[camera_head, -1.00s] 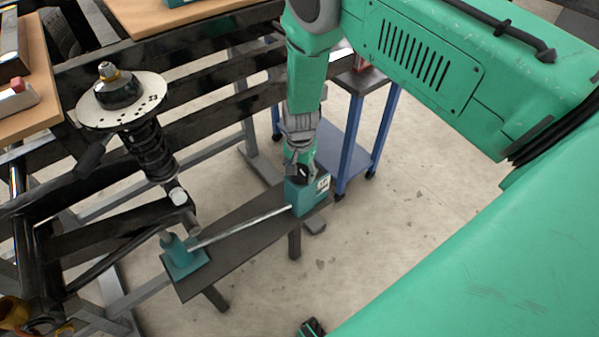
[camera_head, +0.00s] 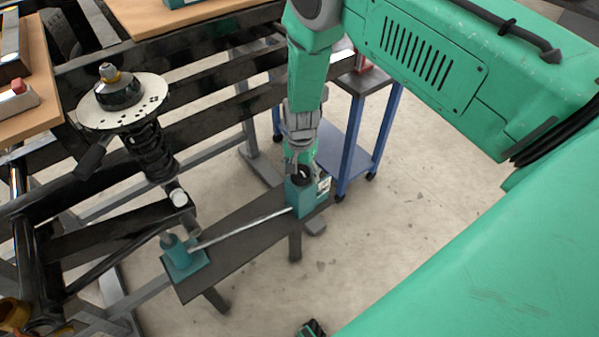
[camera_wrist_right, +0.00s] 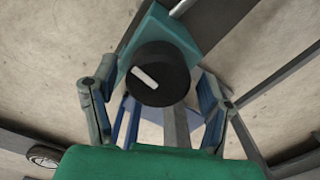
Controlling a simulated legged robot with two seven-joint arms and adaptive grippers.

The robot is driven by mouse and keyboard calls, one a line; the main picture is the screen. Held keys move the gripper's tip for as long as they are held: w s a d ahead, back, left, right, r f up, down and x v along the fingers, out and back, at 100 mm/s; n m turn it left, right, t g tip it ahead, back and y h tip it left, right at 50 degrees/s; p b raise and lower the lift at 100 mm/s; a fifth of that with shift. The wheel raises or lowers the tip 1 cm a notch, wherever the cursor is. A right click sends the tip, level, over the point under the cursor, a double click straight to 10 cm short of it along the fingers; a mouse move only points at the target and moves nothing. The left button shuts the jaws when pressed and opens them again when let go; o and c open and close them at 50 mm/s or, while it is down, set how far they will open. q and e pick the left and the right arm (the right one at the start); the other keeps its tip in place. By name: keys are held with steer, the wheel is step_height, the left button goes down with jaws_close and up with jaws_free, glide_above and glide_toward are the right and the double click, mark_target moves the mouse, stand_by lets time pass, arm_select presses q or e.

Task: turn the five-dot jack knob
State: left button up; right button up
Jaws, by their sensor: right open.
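The black round knob (camera_wrist_right: 160,73) with a white pointer bar sits on the teal jack box (camera_head: 309,200) at the far end of a dark bench. In the head view the knob (camera_head: 303,175) is small and partly covered by my gripper. A pale label shows on the box's side, its dots too small to read. My right gripper (camera_head: 299,162) points down over the knob, open. In the wrist view its two fingers stand on either side of the knob, with no clear contact. A metal rod runs from the box to a teal jack (camera_head: 184,257).
A spring strut (camera_head: 148,140) with a pale disc stands left beside dark frame beams. A blue-legged stand (camera_head: 350,155) is close behind the box. Open floor (camera_head: 420,200) lies right of the bench.

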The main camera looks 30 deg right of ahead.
mark_target(300, 169)
step_height(300, 169, up, 11)
steer(key=shift+r, duration=0.2)
steer(key=shift+w, duration=0.1)
